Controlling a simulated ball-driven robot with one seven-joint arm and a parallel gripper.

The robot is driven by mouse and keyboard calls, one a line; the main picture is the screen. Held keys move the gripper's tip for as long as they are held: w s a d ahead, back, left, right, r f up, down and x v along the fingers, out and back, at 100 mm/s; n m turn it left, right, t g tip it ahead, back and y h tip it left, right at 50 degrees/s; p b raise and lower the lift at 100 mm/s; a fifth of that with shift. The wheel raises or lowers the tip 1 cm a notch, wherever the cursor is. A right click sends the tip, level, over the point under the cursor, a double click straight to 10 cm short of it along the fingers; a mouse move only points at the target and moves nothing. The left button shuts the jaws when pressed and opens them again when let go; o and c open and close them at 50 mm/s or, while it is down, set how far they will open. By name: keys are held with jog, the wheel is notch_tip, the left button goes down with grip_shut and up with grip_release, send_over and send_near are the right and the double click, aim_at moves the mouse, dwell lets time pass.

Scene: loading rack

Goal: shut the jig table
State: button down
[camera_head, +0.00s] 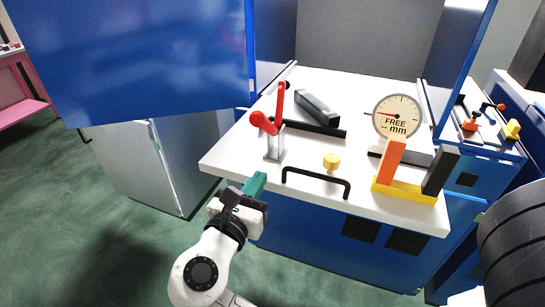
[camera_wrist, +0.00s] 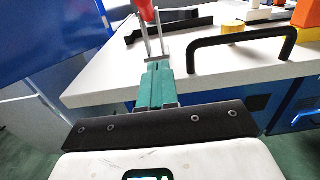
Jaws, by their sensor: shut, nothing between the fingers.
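The jig table (camera_head: 225,155) is a white slab jutting out of a blue cabinet, with a black bar handle (camera_head: 316,175) at its front edge. My gripper (camera_head: 256,184), with teal fingers, is shut and empty just off the table's front edge, left of the handle. In the wrist view the closed fingers (camera_wrist: 157,85) point at the white table edge (camera_wrist: 110,85), and the handle (camera_wrist: 245,42) is to their right. I cannot tell whether the fingertips touch the edge or overlap it.
The table carries a red-handled clamp (camera_head: 265,123), a dial gauge (camera_head: 398,117), a yellow knob (camera_head: 332,161) and a yellow base (camera_head: 405,190) with orange and black blocks. A large blue panel (camera_head: 150,60) hangs at upper left. Green floor (camera_head: 60,220) is clear at left.

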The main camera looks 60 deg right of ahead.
aim_at(277, 149)
jog(key=d, duration=0.5)
jog(key=d+p, duration=0.1)
jog(key=d, duration=0.2)
jog(key=shift+w+d, duration=0.25)
jog(key=shift+w, duration=0.1)
jog(key=shift+d, duration=0.1)
jog(key=shift+d+r+p, duration=0.1)
jog(key=shift+d+p, duration=0.2)
jog(key=shift+d, duration=0.2)
jog(key=d+p, duration=0.1)
jog(key=d, duration=0.5)
jog(key=w+d+p, duration=0.1)
jog(key=d, duration=0.5)
jog(key=d+p, duration=0.1)
jog(key=d, duration=0.5)
jog(key=shift+w+d, duration=0.1)
jog(key=shift+w, duration=0.05)
jog(key=d+b, duration=0.1)
jog(key=d, duration=0.6)
jog(key=w+d+b, duration=0.1)
jog(key=d+b, duration=0.1)
jog(key=d, duration=0.4)
jog(key=d+b, duration=0.1)
jog(key=d, duration=0.6)
jog(key=shift+w+d+b, duration=0.3)
jog(key=shift+w+b, duration=0.05)
jog(key=shift+a, duration=0.15)
